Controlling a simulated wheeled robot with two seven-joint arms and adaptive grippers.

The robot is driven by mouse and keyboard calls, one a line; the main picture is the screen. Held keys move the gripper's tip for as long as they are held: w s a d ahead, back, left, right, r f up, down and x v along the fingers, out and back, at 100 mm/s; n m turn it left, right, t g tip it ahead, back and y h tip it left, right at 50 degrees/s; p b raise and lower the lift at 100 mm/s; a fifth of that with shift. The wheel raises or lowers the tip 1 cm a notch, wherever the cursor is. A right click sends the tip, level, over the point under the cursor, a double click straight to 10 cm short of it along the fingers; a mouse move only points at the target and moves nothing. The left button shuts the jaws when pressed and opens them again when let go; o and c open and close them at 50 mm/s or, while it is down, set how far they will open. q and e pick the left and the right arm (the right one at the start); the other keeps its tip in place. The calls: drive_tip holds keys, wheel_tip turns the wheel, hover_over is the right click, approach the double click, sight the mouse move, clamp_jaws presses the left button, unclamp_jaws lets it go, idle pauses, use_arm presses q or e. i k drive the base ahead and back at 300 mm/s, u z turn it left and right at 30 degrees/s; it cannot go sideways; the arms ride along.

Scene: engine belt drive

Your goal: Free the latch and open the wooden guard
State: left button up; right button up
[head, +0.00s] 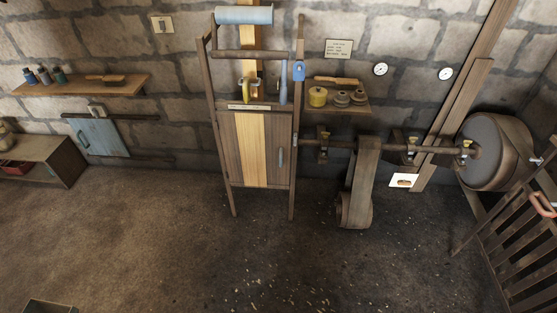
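A slatted dark wooden guard (515,245) stands at the right edge, in front of the large round drum; the picture cuts off part of it. A reddish-orange handle-like piece (543,204) sits near its top rail. I cannot tell whether this piece is the latch, or whether a latch is fastened. The guard's far side is outside the picture. Neither of my grippers is in view.
A wooden cabinet (227,150) with a grey handle stands in the centre. A wide belt (362,180) hangs from a shaft running right to the large drum (490,145). A blue-grey panel (98,137) is on the left wall. The front floor is mostly clear.

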sight(256, 145)
drive_tip(key=u, duration=0.45)
drive_tip(key=i, duration=0.9)
drive_tip(key=u, duration=0.6)
